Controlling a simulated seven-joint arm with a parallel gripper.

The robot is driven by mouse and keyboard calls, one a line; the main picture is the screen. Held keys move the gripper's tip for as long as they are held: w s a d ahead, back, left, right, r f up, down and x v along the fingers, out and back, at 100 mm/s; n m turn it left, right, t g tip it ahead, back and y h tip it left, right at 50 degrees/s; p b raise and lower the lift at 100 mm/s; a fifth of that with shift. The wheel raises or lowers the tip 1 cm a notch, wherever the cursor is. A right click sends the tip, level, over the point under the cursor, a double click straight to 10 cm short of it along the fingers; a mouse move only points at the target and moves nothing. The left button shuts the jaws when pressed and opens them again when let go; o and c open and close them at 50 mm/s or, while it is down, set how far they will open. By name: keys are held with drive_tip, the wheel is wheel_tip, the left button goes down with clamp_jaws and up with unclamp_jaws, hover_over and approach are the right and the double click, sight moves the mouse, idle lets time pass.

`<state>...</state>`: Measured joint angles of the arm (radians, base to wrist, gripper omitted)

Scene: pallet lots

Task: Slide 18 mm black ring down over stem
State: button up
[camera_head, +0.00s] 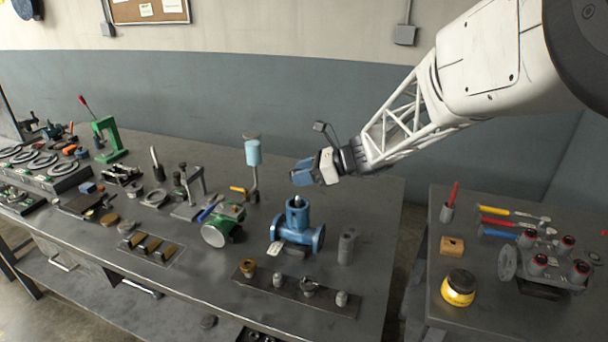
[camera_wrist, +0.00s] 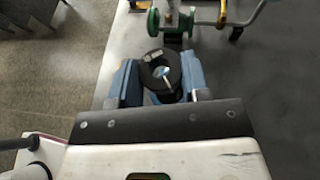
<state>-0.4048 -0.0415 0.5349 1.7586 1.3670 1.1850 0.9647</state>
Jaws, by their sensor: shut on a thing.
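The blue valve body (camera_head: 302,237) stands on the bench with flanges at its sides and its neck pointing up. A thin pale stem (camera_wrist: 166,73) shows through the hole of the black ring (camera_wrist: 175,66) in the wrist view. My gripper (camera_head: 301,176), with blue fingers, is above the valve's neck. In the wrist view the fingers (camera_wrist: 161,80) close on the ring from both sides. The ring is hard to make out in the head view. I cannot tell whether the stem's tip is inside the ring or still below it.
A green valve (camera_head: 222,229) stands to the left, and a grey cylinder (camera_head: 347,246) to the right. A dark strip (camera_head: 295,291) with several small parts lies in front. A side table (camera_head: 490,310) at right holds a yellow-black tin (camera_head: 458,288) and tools.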

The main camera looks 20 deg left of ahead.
drive_tip(key=shift+f, duration=0.15)
drive_tip(key=shift+f, duration=2.15)
drive_tip(key=shift+f, duration=1.15)
idle(0.6)
drive_tip(key=o, duration=0.7)
drive_tip(key=shift+o, duration=1.1)
drive_tip(key=shift+r, duration=3.45)
